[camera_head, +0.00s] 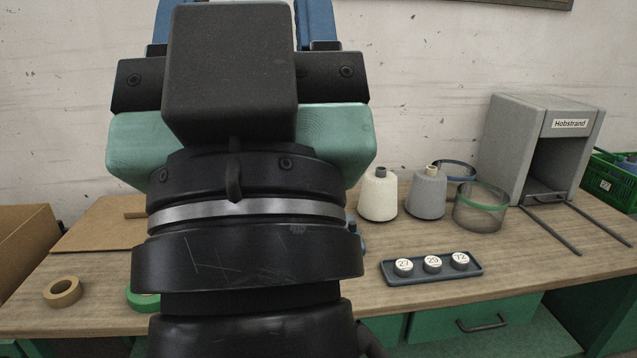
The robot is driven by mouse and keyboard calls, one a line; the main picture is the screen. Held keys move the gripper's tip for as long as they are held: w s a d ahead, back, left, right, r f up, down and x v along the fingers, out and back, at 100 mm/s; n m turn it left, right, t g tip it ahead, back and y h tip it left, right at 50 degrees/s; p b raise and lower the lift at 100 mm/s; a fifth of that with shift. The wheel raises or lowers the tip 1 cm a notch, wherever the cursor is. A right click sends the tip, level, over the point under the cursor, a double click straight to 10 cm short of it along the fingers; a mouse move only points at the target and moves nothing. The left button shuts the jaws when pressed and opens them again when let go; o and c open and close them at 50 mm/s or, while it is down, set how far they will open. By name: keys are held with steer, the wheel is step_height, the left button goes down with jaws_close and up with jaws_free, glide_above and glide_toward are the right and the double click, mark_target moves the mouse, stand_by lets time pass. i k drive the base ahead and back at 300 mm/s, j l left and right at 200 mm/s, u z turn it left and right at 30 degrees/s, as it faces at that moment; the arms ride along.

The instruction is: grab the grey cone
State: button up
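The grey cone (426,194) stands upright on the wooden table, right of centre, with a tan tip at its top. A cream cone (379,195) with a dark tip stands just left of it. My gripper (243,8) is at the top, left of centre, seen from behind. Its two blue fingers are wide apart, so it looks open; the fingertips are cut off by the top edge. The dark block on my wrist hides most of the space between the fingers. My gripper appears well apart from the grey cone, which is in full view.
A clear cylinder with a green band (481,207) stands right of the grey cone; a blue ring (456,170) is behind. A grey Hobstrand box (513,150) is farther right. A tray (430,279) with numbered pucks lies in front. Tape rolls (62,292) lie left.

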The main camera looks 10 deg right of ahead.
mark_target(427, 196)
steer(key=i+l, duration=0.3)
steer(key=i+l+u, duration=0.15)
steer(key=l, duration=0.25)
steer(key=i+l, duration=0.4)
steer(key=i+l+u, duration=0.1)
steer(key=i+l, duration=0.15)
steer(key=i+l+u, duration=0.1)
steer(key=i+l, duration=0.15)
steer(key=l, duration=0.25)
steer(key=i+l, duration=0.25)
steer(key=l, duration=0.2)
steer(key=i+l+u, duration=0.1)
steer(key=i+l, duration=0.15)
steer(key=l, duration=0.15)
steer(key=i+l+u, duration=0.1)
steer(key=l, duration=0.35)
steer(key=i, duration=0.1)
